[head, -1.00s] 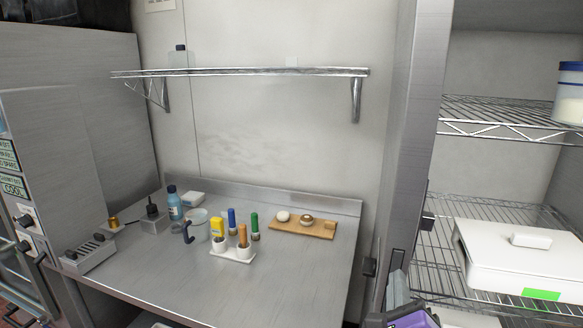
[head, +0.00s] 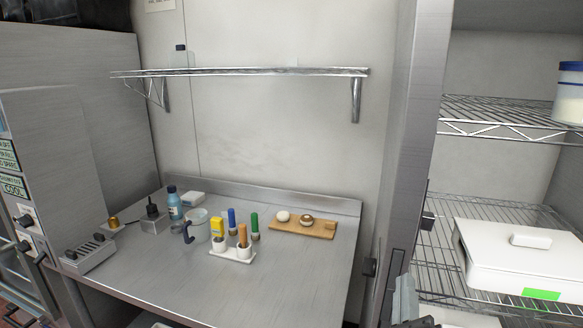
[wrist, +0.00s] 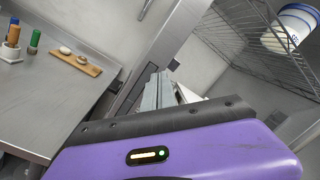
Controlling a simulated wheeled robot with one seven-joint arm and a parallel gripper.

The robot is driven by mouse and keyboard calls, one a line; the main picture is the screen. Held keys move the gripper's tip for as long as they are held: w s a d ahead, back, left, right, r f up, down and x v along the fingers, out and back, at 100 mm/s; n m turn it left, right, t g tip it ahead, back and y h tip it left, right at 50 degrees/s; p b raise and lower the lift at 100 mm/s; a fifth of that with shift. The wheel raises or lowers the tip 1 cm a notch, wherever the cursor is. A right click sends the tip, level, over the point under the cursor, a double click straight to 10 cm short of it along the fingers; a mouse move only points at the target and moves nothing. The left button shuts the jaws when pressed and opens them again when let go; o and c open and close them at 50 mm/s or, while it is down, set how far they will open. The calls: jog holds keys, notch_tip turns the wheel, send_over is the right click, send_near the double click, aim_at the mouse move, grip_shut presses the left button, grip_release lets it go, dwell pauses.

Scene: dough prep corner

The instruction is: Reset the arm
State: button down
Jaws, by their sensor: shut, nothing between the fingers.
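My gripper (wrist: 157,92) shows in the wrist view with its purple body across the bottom and its grey fingers together and empty. In the head view only the grey fingers of my gripper (head: 404,298) and a dark bit below them show at the bottom edge, right of the steel table (head: 300,285). The gripper is in front of the gap between the table and the wire rack and touches nothing that I can see.
A steel post (head: 408,150) stands close behind the gripper. Right of it, a wire rack holds a white lidded box (head: 510,265) and a blue-lidded tub (head: 570,95). The table bears a wooden board (head: 290,228), a mug (head: 200,222), bottles and a white holder (head: 232,254).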

jog(key=s+d+n+t+b, duration=0.2)
jog(key=s+n+t, duration=0.3)
jog(key=s+n, duration=0.75)
jog(key=s+f+n+g+y+b, duration=0.5)
jog(key=s+f+n+g, duration=0.3)
jog(key=s+f+n, duration=0.9)
jog(key=s+f+y, duration=0.1)
jog(key=s+f, duration=0.6)
jog(key=s, duration=0.1)
jog(key=shift+a+n, duration=0.35)
jog(key=shift+r, duration=0.1)
